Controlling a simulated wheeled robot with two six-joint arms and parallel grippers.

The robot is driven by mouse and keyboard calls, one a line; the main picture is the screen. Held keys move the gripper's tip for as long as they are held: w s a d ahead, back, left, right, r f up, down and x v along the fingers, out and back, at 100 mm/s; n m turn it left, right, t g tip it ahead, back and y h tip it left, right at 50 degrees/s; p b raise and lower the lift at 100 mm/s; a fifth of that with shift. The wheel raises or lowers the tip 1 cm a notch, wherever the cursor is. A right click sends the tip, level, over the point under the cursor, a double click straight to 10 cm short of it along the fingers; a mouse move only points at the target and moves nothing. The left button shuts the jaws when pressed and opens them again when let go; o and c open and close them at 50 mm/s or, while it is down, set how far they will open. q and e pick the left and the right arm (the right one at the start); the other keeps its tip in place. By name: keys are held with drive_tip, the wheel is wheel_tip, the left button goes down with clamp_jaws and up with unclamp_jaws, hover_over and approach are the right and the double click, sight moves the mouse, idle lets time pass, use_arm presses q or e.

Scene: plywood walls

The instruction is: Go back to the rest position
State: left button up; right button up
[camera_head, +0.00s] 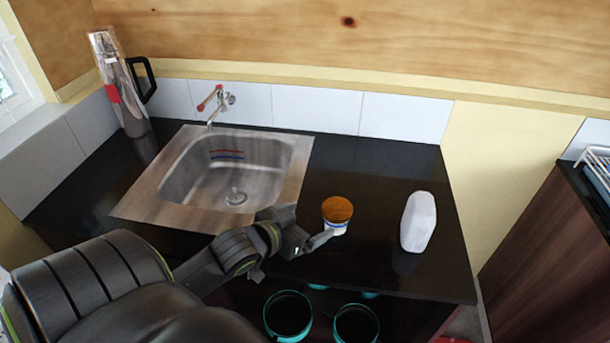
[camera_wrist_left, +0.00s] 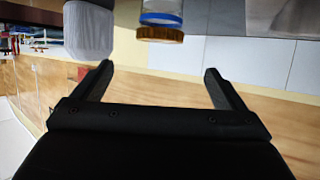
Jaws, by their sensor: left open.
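My left gripper (camera_head: 316,243) reaches in over the front of the dark counter (camera_head: 375,262). Its two fingers are apart in the left wrist view (camera_wrist_left: 158,72), with nothing between them. A small jar with an orange-brown lid (camera_head: 337,209) stands upright on the counter just beyond the fingertips. In the left wrist view, which is upside down, the jar (camera_wrist_left: 162,20) lies ahead of the gap between the fingers. Whether a finger touches it I cannot tell. My right gripper is in neither view.
A white bottle (camera_head: 418,223) stands to the right of the jar. A steel sink (camera_head: 190,180) with a tap (camera_head: 214,101) is on the left, with a flask (camera_head: 122,90) in the back corner. Teal-rimmed containers (camera_head: 288,316) sit below the counter's front edge. A dark cabinet (camera_head: 545,245) stands right.

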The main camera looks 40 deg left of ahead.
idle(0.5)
use_arm(q)
drive_tip(key=s+d+f+n+g+y, duration=0.1)
drive_tip(key=s+d+f+g, duration=0.1)
drive_tip(key=s+f+g, duration=0.5)
drive_tip(key=s+d+f+g+y, duration=0.1)
drive_tip(key=s+f+g, duration=0.25)
drive_tip(key=s, duration=0.85)
wheel_tip(320, 180, down, 26)
drive_tip(key=a+b, duration=0.1)
drive_tip(key=a, duration=0.1)
drive_tip(key=s+d+f+g+b, duration=0.1)
drive_tip(key=s+f+g, duration=0.1)
drive_tip(key=s+f, duration=1.3)
wheel_tip(320, 180, down, 2)
drive_tip(key=shift+d+h, duration=0.3)
drive_tip(key=shift+d, duration=0.1)
